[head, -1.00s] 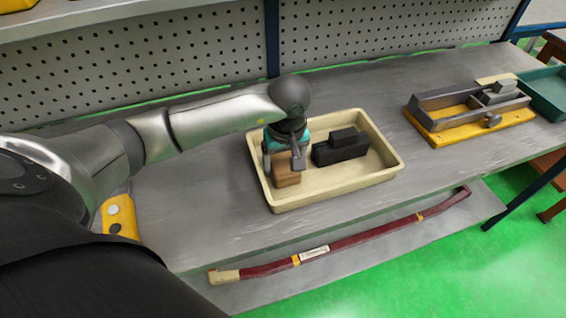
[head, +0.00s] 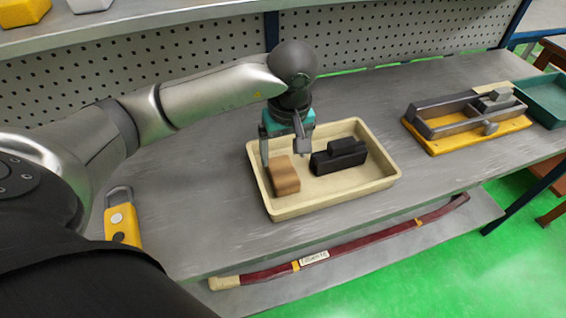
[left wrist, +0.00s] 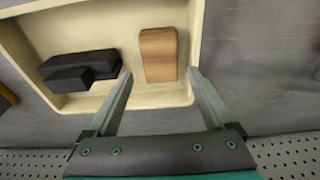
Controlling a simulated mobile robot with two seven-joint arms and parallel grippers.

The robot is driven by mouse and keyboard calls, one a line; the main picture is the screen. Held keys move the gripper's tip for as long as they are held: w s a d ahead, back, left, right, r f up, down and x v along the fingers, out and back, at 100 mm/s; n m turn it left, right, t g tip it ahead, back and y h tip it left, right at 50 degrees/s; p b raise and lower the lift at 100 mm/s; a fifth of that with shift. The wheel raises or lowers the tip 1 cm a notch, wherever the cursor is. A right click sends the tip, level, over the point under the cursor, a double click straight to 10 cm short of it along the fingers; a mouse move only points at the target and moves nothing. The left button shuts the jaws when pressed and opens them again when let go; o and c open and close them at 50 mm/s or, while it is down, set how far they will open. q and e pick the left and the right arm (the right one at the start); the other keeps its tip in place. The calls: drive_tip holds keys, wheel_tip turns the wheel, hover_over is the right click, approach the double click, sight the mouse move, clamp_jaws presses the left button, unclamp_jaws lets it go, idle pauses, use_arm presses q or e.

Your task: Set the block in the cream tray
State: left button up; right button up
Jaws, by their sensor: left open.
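The brown wooden block (head: 284,176) lies in the cream tray (head: 335,200), in its left part. In the left wrist view the block (left wrist: 158,54) lies flat on the floor of the cream tray (left wrist: 190,95), apart from the fingers. My left gripper (head: 284,160) is open and empty, above the tray's left part and just behind and above the block. Its two fingers (left wrist: 162,84) show on either side in the left wrist view. My right gripper is not in view.
A black stepped block (head: 338,157) lies in the tray, right of the wooden block. A grey vise on a yellow base (head: 465,130) and a teal tray (head: 545,98) stand farther right. A yellow object (head: 122,226) stands at left. A long dark red bar (head: 350,243) lies on the lower shelf.

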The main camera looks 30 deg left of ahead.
sight(285, 176)
use_arm(q)
drive_tip(key=r, duration=0.4)
drive_tip(key=shift+s+d, duration=0.15)
drive_tip(key=shift+d, duration=0.1)
